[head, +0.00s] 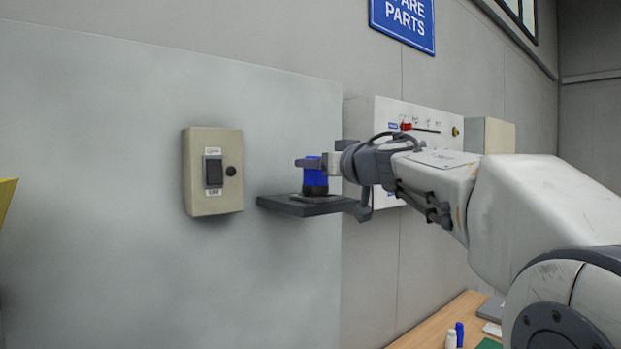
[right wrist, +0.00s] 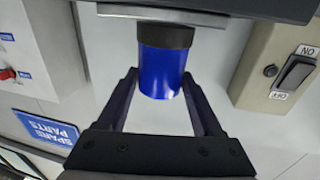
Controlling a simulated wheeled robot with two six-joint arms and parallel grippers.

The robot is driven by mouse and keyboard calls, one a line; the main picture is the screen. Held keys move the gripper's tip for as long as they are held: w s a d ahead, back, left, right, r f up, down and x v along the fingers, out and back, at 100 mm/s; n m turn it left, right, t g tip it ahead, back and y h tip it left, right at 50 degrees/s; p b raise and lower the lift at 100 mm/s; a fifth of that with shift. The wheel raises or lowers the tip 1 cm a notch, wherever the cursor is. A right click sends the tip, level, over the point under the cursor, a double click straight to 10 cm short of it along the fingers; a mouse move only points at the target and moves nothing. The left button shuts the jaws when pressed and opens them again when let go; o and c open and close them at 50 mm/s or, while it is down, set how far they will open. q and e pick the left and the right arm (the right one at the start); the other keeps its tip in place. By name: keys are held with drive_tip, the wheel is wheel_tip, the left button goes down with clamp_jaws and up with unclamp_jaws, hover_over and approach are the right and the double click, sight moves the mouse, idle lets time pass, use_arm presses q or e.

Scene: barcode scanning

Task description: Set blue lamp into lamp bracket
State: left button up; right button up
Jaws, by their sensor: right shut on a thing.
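The blue lamp (head: 316,181) stands upright with its black base at the top of the dark lamp bracket (head: 285,205), a small shelf on the wall panel. My right gripper (head: 318,164) is shut on the blue lamp near its top. In the right wrist view the blue lamp (right wrist: 160,70) sits between the two fingers of my right gripper (right wrist: 160,84), with its black collar against a metal plate on the lamp bracket (right wrist: 262,9). I cannot tell whether the base is fully seated. My left gripper is not in view.
A beige switch box (head: 213,172) is on the wall left of the bracket. A white control box (head: 420,120) is behind my right arm. A wooden table (head: 428,328) with small bottles is at the lower right. The wall panel left of the switch is clear.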

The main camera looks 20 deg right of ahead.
drive_tip(key=shift+f, duration=0.65)
drive_tip(key=shift+r, duration=0.1)
drive_tip(key=o, duration=1.4)
drive_tip(key=shift+o, duration=0.2)
